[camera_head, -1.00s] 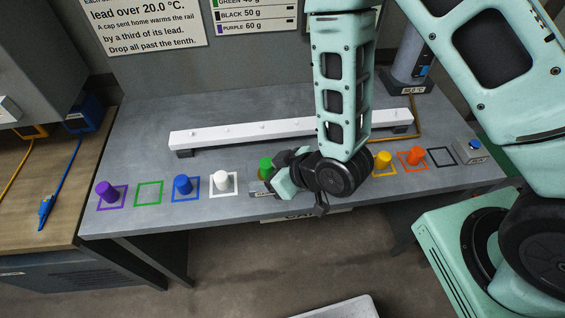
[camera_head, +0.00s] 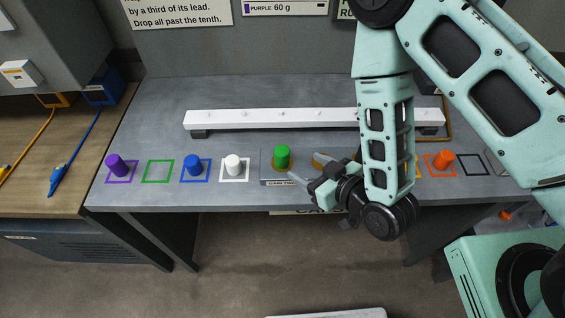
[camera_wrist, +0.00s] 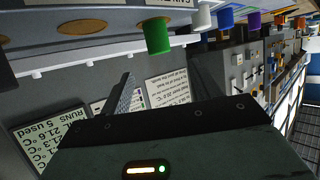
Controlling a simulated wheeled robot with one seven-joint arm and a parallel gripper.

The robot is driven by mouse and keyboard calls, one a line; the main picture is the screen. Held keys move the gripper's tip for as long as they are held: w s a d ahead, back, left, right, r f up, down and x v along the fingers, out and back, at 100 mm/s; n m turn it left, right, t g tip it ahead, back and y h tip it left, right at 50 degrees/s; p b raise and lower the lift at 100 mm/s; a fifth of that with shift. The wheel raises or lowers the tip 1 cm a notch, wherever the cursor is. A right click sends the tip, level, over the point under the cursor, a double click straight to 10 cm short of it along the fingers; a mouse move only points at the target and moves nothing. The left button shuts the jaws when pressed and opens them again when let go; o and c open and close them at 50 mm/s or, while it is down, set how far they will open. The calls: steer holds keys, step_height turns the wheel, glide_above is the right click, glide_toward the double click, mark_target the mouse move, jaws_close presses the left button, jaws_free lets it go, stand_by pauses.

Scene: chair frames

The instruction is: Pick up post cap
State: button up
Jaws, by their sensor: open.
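A green cap (camera_head: 282,153) stands upright on the left round pad of a grey labelled block on the bench. It also shows at the top of the wrist view (camera_wrist: 157,36). A purple cap (camera_head: 118,164), a blue cap (camera_head: 194,166), a white cap (camera_head: 233,164) and an orange cap (camera_head: 443,160) stand on coloured squares. A yellow cap is mostly hidden behind my arm. My gripper (camera_head: 322,180) is open and empty, right of the green cap and nearer the bench's front edge, apart from it. One ribbed finger (camera_wrist: 124,95) shows in the wrist view.
A white rail (camera_head: 270,119) with small pegs runs along the back of the bench. A green outlined square (camera_head: 157,171) and a black outlined square (camera_head: 473,164) are empty. A wooden bench with blue and yellow cables adjoins at left.

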mark_target(286, 155)
steer(key=b+x, duration=0.3)
steer(key=b, duration=0.1)
steer(key=shift+w+f, duration=0.1)
steer(key=shift+f, duration=0.2)
steer(key=b+x, duration=0.2)
steer(key=b, duration=0.3)
steer(key=shift+w+a+b, duration=0.1)
steer(key=shift+b, duration=0.2)
steer(key=p+x, duration=0.2)
steer(key=shift+w+a+r, duration=0.1)
steer(key=shift+w+a, duration=0.15)
steer(key=shift+w, duration=0.1)
steer(key=p+x, duration=0.2)
steer(key=x, duration=0.1)
steer(key=shift+w, duration=0.2)
steer(key=shift+w+a+f, duration=0.35)
steer(key=shift+w+f, duration=0.1)
steer(key=c, duration=1.1)
